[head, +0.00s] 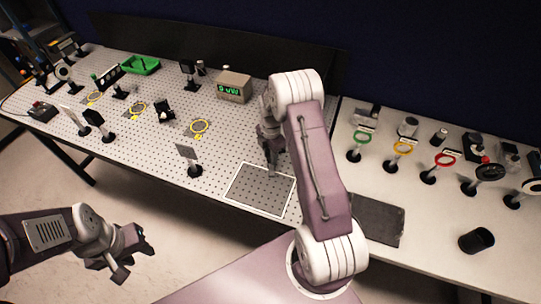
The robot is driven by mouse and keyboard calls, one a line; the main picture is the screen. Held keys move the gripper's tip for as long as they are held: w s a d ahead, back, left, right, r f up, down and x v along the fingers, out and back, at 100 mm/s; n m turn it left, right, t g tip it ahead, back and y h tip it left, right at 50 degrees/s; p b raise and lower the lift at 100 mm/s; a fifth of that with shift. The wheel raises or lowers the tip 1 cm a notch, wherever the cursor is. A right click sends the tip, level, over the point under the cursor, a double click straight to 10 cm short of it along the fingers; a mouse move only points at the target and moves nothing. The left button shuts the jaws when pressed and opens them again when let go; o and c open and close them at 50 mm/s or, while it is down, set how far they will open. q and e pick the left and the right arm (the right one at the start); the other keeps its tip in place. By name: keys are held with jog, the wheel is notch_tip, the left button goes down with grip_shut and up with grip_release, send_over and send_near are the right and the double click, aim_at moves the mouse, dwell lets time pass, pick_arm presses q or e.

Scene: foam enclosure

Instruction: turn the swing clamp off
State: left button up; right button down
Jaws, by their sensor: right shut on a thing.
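My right gripper (270,142) is over the perforated bench, just behind the white-outlined plate. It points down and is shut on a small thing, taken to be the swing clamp. The gripper and my arm hide most of that thing, so its arm position cannot be told. A small light post shows just below the fingers. My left gripper (128,252) is in front of the bench over the floor, open and empty.
The white-outlined plate (258,190) is bare. A display box (234,86), a green tray (140,65) and a post-mounted square plate (187,153) stand on the bench. Coloured ring holders (403,149), a black cup (477,240) and a dark mat (378,220) are at right.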

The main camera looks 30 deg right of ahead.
jog(key=n, duration=0.5)
jog(key=shift+w+d+r+n, duration=0.15)
jog(key=shift+w+r+n, duration=0.05)
jog(key=shift+n, duration=0.1)
jog(key=n, duration=0.5)
dwell(0.5)
jog(key=c, duration=1.1)
grip_release()
jog(key=shift+s, duration=0.1)
notch_tip(320, 180, up, 9)
jog(key=b, duration=0.2)
